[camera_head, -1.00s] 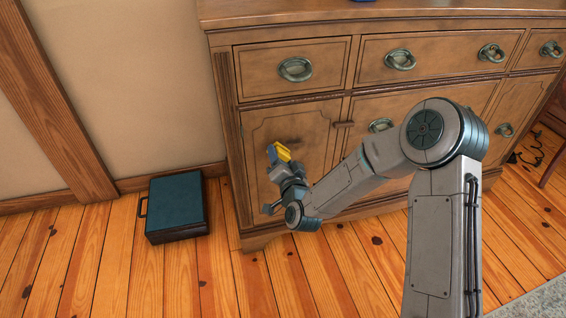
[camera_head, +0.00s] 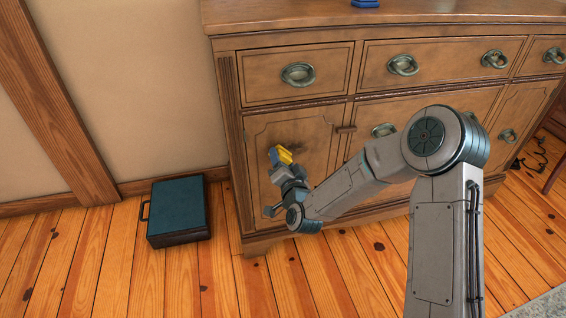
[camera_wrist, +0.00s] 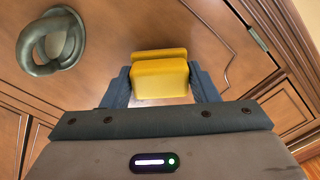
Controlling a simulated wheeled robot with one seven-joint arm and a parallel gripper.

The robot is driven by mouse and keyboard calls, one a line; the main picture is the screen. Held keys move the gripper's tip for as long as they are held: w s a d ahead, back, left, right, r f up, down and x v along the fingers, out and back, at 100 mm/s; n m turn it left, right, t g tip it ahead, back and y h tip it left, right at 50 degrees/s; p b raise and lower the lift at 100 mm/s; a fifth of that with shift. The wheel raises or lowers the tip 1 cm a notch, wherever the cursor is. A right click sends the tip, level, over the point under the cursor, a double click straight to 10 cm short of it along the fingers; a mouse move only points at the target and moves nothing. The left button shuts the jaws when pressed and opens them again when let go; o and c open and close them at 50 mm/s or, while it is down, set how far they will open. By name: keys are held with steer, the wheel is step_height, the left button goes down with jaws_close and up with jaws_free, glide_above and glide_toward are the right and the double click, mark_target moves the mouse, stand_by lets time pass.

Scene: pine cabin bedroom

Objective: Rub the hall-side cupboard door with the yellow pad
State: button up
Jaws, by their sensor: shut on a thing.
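The cupboard door (camera_head: 318,172) is the left door of a brown wooden sideboard, below a drawer, with a small wooden catch (camera_head: 345,128) at its upper right. A dark smudge (camera_head: 293,147) shows on its panel just above the pad. My gripper (camera_head: 281,158) is in front of this door, shut on the yellow pad (camera_head: 286,156). The wrist view shows the pad (camera_wrist: 160,78) gripped between both fingers, facing the wood. I cannot tell whether the pad touches the door.
Ring-shaped metal handles, such as the drawer handle (camera_head: 298,74), stick out from the sideboard. A dark teal case (camera_head: 177,210) lies on the plank floor to the left. A blue object (camera_head: 365,3) stands on the sideboard top. The floor in front of the case is clear.

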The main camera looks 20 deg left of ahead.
mark_target(311, 145)
steer(key=shift+w+a, duration=0.3)
steer(key=shift+w, duration=0.25)
steer(key=shift+w+d+b, duration=0.5)
steer(key=shift+w+d, duration=0.4)
steer(key=shift+d, duration=0.55)
steer(key=shift+w+d+b, duration=0.45)
steer(key=shift+w+d, duration=0.4)
steer(key=shift+d, duration=0.6)
steer(key=shift+w+d+b, duration=0.5)
steer(key=shift+w+d, duration=0.4)
steer(key=shift+d, duration=0.55)
steer(key=shift+a+b, duration=0.15)
steer(key=shift+b, duration=0.15)
